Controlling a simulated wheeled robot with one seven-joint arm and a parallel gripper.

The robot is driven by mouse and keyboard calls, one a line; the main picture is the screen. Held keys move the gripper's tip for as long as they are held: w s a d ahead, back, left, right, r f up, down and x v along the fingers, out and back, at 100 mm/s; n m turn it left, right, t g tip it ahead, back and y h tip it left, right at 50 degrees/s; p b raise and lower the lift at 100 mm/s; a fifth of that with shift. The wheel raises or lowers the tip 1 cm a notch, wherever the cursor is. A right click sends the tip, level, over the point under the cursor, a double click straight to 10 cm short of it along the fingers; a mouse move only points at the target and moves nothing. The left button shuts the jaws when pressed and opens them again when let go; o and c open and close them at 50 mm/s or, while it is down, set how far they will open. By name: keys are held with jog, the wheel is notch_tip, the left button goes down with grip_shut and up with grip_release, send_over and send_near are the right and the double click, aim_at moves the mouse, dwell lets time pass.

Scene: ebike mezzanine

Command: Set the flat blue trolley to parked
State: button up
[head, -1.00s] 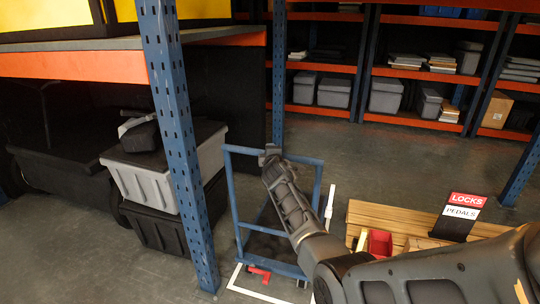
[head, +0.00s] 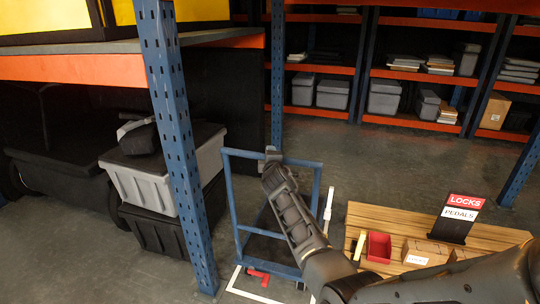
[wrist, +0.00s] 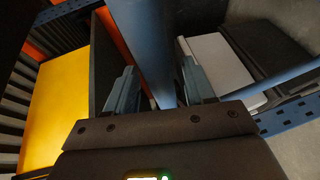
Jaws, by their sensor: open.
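The flat blue trolley (head: 234,200) stands on the floor left of centre in the head view, with a tubular blue handle frame and a low dark deck. A small red part (head: 258,275) shows low at its near end; its setting is unclear. My gripper (head: 272,153) is at the top bar of the handle. In the wrist view a blue bar (wrist: 140,45) runs between the two fingers of my gripper (wrist: 160,82), which are open around it. My arm hides part of the trolley's right side and deck.
A blue rack post (head: 178,150) stands close left of the trolley, with stacked grey and black totes (head: 165,185) behind it. White floor tape (head: 250,295) runs by the trolley's near end. A wooden bench (head: 400,216) with a red bin (head: 378,247) is at right.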

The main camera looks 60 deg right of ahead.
jog(key=v, duration=0.5)
dwell(0.5)
jog(key=s+a+f+t+y, duration=0.1)
jog(key=s+a+f+y, duration=0.1)
jog(key=s+a+f, duration=0.35)
jog(key=s+a+f+t+y, duration=0.1)
jog(key=s+a+f, duration=0.15)
jog(key=a, duration=0.55)
jog(key=s+a+f+m+t+y, duration=0.2)
jog(key=s+a+y, duration=0.2)
jog(key=s+a, duration=1.05)
jog(key=s+a+r+m+y, duration=0.2)
jog(key=s+a+r, duration=0.5)
jog(key=s, duration=0.4)
jog(key=s+a+r+m+y, duration=0.3)
jog(key=s+a+r, duration=0.4)
jog(key=s+r, duration=0.2)
jog(key=shift+s, duration=1.05)
